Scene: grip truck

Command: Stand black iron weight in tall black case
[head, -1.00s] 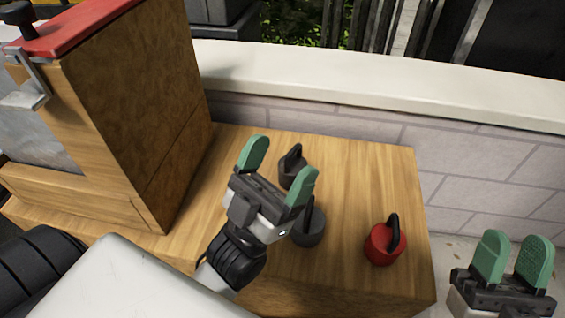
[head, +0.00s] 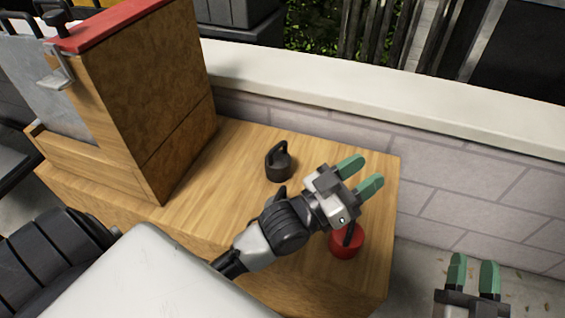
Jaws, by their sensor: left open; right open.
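A small black iron weight (head: 279,167) with a loop handle stands upright on the wooden box top. My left gripper (head: 360,174) is open and empty, to the right of the black weight and apart from it, its green fingers pointing up and right. My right gripper (head: 474,276) is open and empty at the lower right, beyond the wooden box's edge. I cannot pick out the tall black case with certainty; a dark box (head: 235,12) shows partly at the top edge.
A red weight (head: 346,246) stands near the box's right side, partly behind my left gripper. My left arm hides most of a dark grey weight. A tall wooden case (head: 165,110) with a red top stands at left. A low wall (head: 440,165) runs behind the wooden top (head: 235,155).

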